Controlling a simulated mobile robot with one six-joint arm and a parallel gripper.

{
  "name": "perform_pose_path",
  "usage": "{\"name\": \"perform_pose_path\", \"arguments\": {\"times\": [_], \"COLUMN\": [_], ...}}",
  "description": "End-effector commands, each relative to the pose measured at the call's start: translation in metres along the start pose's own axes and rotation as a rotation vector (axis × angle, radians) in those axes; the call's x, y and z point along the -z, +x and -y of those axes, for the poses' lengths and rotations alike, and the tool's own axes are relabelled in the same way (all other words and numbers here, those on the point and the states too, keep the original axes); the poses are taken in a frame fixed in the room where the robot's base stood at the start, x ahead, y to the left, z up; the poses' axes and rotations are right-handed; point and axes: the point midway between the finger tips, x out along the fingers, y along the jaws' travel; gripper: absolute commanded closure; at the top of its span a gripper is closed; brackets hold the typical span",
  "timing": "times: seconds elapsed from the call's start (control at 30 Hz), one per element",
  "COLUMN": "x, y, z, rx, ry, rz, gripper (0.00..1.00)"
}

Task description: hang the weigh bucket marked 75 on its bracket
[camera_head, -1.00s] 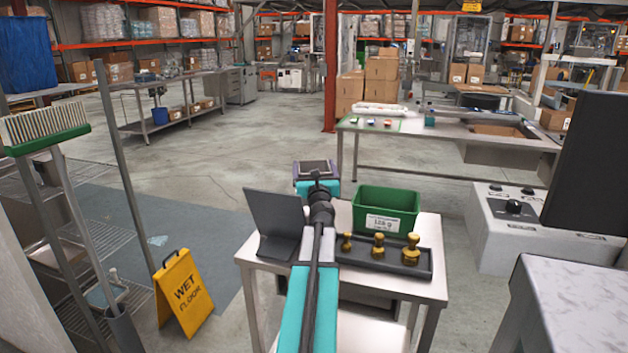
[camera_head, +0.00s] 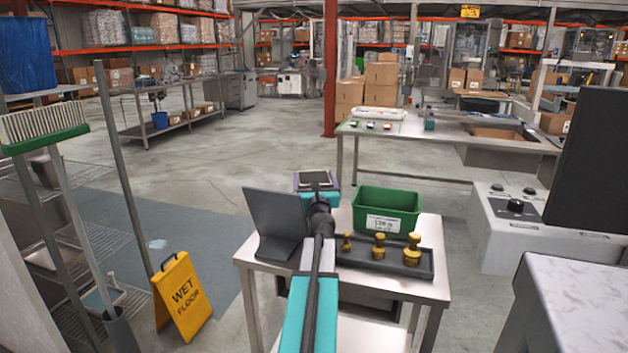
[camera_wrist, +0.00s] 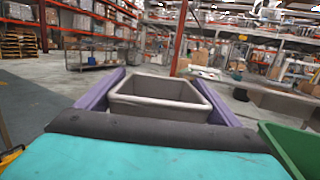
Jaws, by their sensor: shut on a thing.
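My gripper (camera_head: 317,187) has purple fingers and is out over the far side of the small steel table in the head view. It is shut on a grey, open-topped weigh bucket (camera_wrist: 160,106). In the wrist view the bucket sits between the two fingers, and its pale rim and empty inside show. Its top also shows in the head view (camera_head: 317,179), partly behind my arm. No number on the bucket can be read from here. I cannot make out a bracket in either view.
The small steel table (camera_head: 345,284) carries a black laptop-like stand (camera_head: 276,222), a green bin (camera_head: 389,207) just right of my gripper, and brass weights (camera_head: 380,246) on a dark tray. A wet-floor sign (camera_head: 184,297) stands left. Open floor lies beyond the table.

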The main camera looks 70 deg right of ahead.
Motion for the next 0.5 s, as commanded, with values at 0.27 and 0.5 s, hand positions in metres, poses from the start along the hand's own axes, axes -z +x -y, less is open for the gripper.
{"name": "perform_pose_path", "arguments": {"times": [0.27,0.5], "x": [0.0017,0.0006], "y": [-0.0002,0.0], "z": [0.0,0.0], "rx": [0.0,0.0], "ry": [0.0,0.0], "rz": [0.0,0.0], "gripper": [0.0,0.0]}}
